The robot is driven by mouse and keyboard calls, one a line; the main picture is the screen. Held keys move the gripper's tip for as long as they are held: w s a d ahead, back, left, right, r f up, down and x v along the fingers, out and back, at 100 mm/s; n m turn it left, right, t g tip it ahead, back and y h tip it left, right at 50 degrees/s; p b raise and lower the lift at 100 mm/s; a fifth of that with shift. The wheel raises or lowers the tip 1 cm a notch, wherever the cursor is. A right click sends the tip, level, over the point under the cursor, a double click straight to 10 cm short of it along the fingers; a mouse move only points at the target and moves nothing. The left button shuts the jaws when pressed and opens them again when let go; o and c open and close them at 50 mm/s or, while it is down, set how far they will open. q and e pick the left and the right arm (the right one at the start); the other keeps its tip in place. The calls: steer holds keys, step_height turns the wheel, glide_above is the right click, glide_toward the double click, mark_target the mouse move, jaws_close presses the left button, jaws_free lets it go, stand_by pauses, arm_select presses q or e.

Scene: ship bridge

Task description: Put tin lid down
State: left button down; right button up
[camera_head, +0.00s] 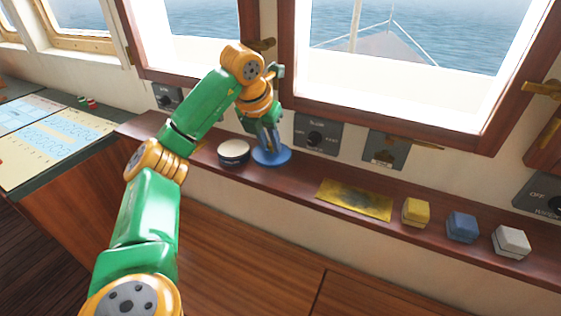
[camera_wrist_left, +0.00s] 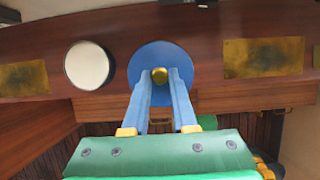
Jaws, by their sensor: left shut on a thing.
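The tin lid (camera_head: 284,157) is a flat blue disc. It also shows in the left wrist view (camera_wrist_left: 152,54), with a small yellow knob (camera_wrist_left: 159,74) at its middle. My left gripper (camera_head: 272,146) points down over the lid, its blue fingers shut on the knob. The lid is level, at or just above the wooden shelf; I cannot tell whether it touches. The round tin (camera_head: 234,153), dark-sided with a pale top, stands just left of the lid, and it shows in the left wrist view (camera_wrist_left: 89,66). My right gripper is not in view.
The long wooden shelf (camera_head: 300,180) runs below the windows. A brass plate (camera_head: 355,199) lies right of the lid. Farther right stand a yellow box (camera_head: 416,212), a blue box (camera_head: 462,226) and a white box (camera_head: 511,242). Switch panels (camera_head: 318,134) are on the wall behind.

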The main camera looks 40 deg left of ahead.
mark_target(270, 161)
arm_select(q)
steer(key=w+f, duration=0.1)
steer(key=f, duration=0.1)
steer(key=w+f, duration=0.1)
steer(key=shift+w+d+f+p, duration=0.2)
steer(key=shift+w+f+p, duration=0.15)
steer(key=shift+f, duration=1.45)
steer(key=shift+b, duration=0.3)
steer(key=shift+f, duration=0.15)
steer(key=c, duration=0.7)
jaws_free()
steer(key=p+v, duration=0.1)
steer(key=v, duration=1.1)
steer(key=shift+s+r, duration=0.1)
steer(key=shift+r, duration=0.15)
steer(key=shift+f, duration=0.15)
